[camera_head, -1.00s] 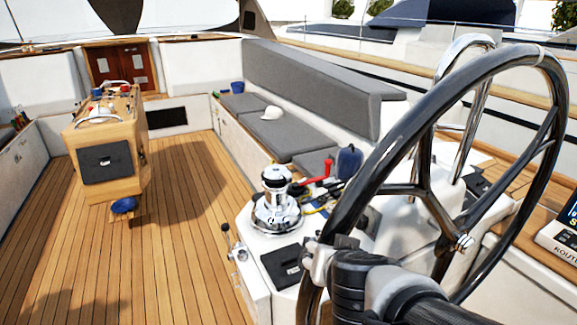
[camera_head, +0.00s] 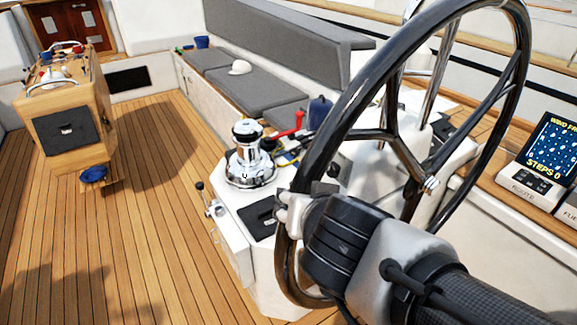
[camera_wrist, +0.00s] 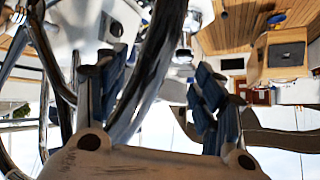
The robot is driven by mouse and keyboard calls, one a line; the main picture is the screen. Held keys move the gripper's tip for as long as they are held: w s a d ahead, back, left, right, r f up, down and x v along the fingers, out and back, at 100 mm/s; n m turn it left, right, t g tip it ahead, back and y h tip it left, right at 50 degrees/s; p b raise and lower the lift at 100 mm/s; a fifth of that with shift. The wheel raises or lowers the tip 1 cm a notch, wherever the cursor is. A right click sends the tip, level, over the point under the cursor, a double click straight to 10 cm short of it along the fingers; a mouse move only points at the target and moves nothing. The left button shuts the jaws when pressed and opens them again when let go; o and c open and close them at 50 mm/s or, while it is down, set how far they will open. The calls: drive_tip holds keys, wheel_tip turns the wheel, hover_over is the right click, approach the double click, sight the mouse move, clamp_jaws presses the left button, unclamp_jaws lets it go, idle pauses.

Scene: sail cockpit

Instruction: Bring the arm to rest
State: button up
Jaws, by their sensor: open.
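My gripper (camera_head: 287,216) is open, beside the lower left rim of the black steering wheel (camera_head: 337,109). In the wrist view my gripper (camera_wrist: 160,85) shows two blue-padded fingers spread apart, and the dark wheel rim (camera_wrist: 165,40) crosses the gap between them in the picture. I cannot tell whether the rim lies between the fingers or just beyond them, or whether they touch it. Nothing else shows in the grip. My forearm reaches in from the lower right of the head view.
A chrome winch (camera_head: 248,150) and a lever (camera_head: 205,199) stand left of the wheel. A lit display (camera_head: 550,149) is at right. A wooden cockpit table (camera_head: 67,115) and grey bench cushions (camera_head: 240,85) lie further back. The teak floor (camera_head: 150,230) at left is open.

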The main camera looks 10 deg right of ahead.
drive_tip(key=w+a+r+n+t+y, duration=0.2)
drive_tip(key=a+r+t+y, duration=0.15)
drive_tip(key=r, duration=0.35)
drive_tip(key=s+a+f+n+g+y, duration=0.2)
drive_tip(key=s+a+n+g+y, duration=0.1)
drive_tip(key=s+a, duration=0.2)
drive_tip(key=s+d+f+g+h, duration=0.2)
drive_tip(key=s+d+f+g, duration=0.1)
drive_tip(key=s+f, duration=0.3)
drive_tip(key=shift+s+d+f+g, duration=0.15)
drive_tip(key=shift+s+d+g, duration=0.2)
drive_tip(key=shift+d, duration=0.15)
drive_tip(key=s+d+f+g+h, duration=0.1)
drive_tip(key=d, duration=0.1)
drive_tip(key=s+d+f+m+h, duration=0.1)
drive_tip(key=s+d, duration=0.1)
drive_tip(key=d, duration=0.1)
drive_tip(key=s+d+f+g+h, duration=0.1)
drive_tip(key=s+d, duration=0.1)
drive_tip(key=d, duration=0.1)
drive_tip(key=shift+s+f+m+g+h, duration=0.2)
drive_tip(key=shift+m+g+h, duration=0.1)
drive_tip(key=shift+h, duration=0.05)
drive_tip(key=shift+c, duration=0.3)
